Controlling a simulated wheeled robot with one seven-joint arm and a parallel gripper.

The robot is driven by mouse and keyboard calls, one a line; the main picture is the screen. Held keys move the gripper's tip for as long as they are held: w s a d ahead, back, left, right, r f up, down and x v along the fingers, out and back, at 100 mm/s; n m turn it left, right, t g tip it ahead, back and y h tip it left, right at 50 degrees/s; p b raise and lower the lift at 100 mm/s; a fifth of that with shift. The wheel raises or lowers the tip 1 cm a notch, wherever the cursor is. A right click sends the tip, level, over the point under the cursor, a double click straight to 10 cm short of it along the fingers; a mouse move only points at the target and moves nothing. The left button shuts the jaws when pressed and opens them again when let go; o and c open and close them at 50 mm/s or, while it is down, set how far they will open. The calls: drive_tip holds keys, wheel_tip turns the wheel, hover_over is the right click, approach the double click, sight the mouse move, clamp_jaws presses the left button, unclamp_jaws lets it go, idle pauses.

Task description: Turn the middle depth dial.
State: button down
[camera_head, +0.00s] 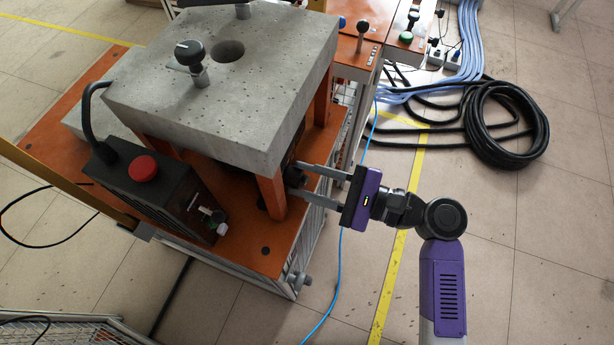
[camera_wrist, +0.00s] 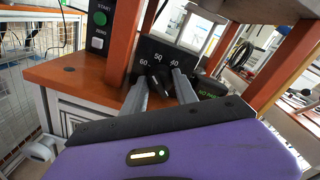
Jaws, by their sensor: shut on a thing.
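The depth dial (camera_wrist: 159,76) is a black knob in front of a dark panel (camera_wrist: 152,50) marked 60, 50 and 40, in the wrist view. My gripper (camera_wrist: 161,82) has its two grey fingers on either side of this knob and is shut on it. In the head view my gripper (camera_head: 298,182) reaches in from the right, beside the orange leg under the concrete block. There the dial (camera_head: 294,176) is a small dark shape at the fingertips, mostly hidden. The pointer's exact setting is hard to read.
A concrete block (camera_head: 225,85) stands on orange legs (camera_head: 271,196) over the orange bench top. A black box with a red button (camera_head: 143,168) stands at the left. A blue cable (camera_head: 350,230) runs beneath my arm. Open floor lies to the right, with a coiled black hose (camera_head: 505,125).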

drive_tip(key=shift+f, duration=0.1)
drive_tip(key=c, duration=1)
unclamp_jaws()
drive_tip(key=shift+o, duration=0.2)
drive_tip(key=v, duration=0.8)
